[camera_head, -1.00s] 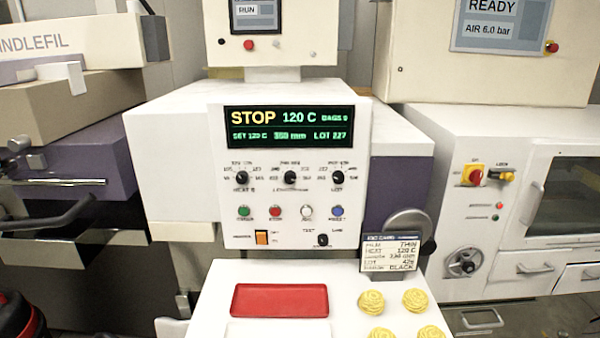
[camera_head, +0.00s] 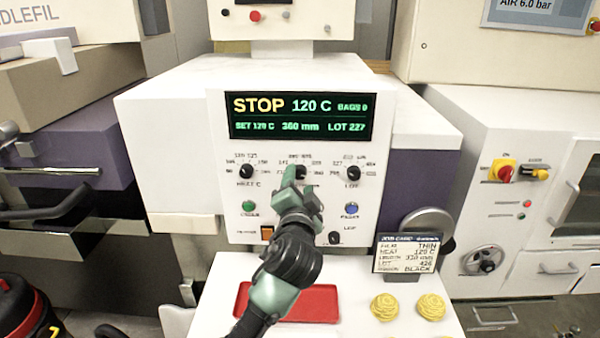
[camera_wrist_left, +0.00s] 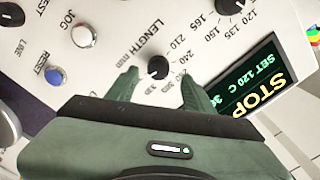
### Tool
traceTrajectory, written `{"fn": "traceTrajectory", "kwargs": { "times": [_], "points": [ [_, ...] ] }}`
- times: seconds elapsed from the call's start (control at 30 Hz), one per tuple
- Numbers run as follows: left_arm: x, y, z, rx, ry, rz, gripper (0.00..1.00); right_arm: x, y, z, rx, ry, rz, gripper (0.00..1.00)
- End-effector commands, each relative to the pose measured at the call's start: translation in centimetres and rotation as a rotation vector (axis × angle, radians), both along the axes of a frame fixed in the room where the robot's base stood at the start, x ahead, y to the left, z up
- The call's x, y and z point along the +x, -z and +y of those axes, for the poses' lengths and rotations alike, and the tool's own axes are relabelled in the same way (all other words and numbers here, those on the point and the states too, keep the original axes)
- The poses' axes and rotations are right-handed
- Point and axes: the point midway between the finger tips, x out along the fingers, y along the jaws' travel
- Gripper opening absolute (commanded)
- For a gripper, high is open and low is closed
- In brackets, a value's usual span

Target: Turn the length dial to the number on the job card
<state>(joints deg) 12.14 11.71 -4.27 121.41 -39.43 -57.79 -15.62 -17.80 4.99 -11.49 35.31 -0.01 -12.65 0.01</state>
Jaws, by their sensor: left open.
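The length dial (camera_head: 300,171) is a black knob in the middle of the white panel, partly behind my left gripper (camera_head: 297,180). In the left wrist view the dial (camera_wrist_left: 158,67) sits between the two open green fingers (camera_wrist_left: 159,73), with a gap on both sides. The display (camera_head: 298,115) reads STOP, 120 C, 360 mm and LOT 227. The job card (camera_head: 408,254) stands at the panel's lower right; it shows THIN and BLACK, and its length line looks like 330 mm but is blurred. My right gripper is out of view.
The heat knob (camera_head: 246,171) and the lot knob (camera_head: 353,173) flank the dial. Below are a green button (camera_head: 249,207) and a blue button (camera_head: 351,209). A red tray (camera_head: 325,304) and yellow pasta nests (camera_head: 384,307) lie on the white shelf in front.

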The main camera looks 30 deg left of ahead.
Motion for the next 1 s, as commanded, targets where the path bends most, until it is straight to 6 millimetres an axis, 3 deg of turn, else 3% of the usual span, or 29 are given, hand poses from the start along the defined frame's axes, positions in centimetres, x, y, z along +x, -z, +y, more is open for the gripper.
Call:
{"fn": "traceTrajectory", "kwargs": {
  "times": [0.2,0.5,0.7,1.0],
  "points": [
    [1.8,0.0,1.2,-0.001,0.000,0.001,0.52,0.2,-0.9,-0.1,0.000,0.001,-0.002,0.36],
    [2.1,0.1,1.2,-0.002,0.001,0.001,0.52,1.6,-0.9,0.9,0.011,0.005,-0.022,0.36],
    [2.1,0.1,1.3,-0.002,0.000,0.001,0.00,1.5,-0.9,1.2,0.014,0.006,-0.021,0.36],
    [2.1,0.2,1.2,-0.030,0.001,-0.015,0.00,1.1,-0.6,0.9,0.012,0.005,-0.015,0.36]
  ]
}}
